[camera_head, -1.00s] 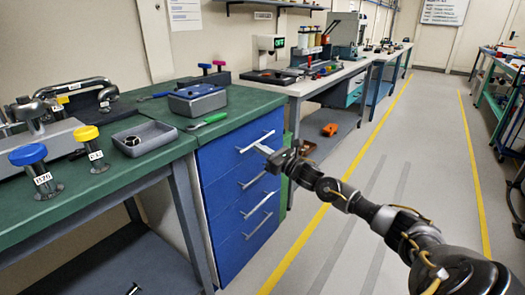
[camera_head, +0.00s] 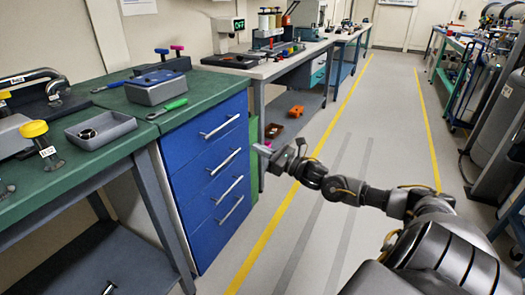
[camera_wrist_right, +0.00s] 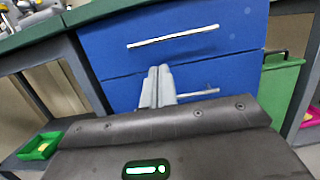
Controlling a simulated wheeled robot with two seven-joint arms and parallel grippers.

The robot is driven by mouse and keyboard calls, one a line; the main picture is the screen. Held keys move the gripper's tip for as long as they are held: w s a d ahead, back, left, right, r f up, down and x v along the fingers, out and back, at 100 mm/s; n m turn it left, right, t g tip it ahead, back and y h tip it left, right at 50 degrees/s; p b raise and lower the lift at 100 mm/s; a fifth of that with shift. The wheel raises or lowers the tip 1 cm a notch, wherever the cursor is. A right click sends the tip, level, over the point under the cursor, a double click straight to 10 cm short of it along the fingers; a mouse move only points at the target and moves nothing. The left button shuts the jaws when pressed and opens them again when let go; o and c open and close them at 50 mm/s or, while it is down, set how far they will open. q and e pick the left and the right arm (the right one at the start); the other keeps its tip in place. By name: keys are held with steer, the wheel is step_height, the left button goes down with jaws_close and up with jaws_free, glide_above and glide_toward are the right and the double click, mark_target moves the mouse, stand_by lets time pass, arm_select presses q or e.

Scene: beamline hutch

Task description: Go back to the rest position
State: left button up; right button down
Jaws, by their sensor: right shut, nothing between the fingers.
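My right gripper (camera_head: 262,150) is in front of the blue drawer cabinet (camera_head: 206,165), over the floor, apart from the handles as far as the head view shows. In the right wrist view its two fingers (camera_wrist_right: 158,85) are together with nothing between them, pointing toward the blue drawer fronts (camera_wrist_right: 190,50). My right arm reaches in from the lower right of the head view. My left gripper is not in view.
A green-topped workbench (camera_head: 80,178) holds a grey tray (camera_head: 100,130), a yellow-knobbed part (camera_head: 36,132), a blue-lidded box (camera_head: 156,86) and a green-handled tool (camera_head: 170,107). Orange items (camera_head: 296,111) lie on a lower shelf. The aisle floor (camera_head: 345,150) is clear; gas cylinders (camera_head: 500,115) stand right.

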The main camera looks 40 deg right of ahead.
steer(key=shift+s+d+f, duration=0.1)
steer(key=shift+s+f, duration=0.05)
steer(key=shift+s, duration=0.25)
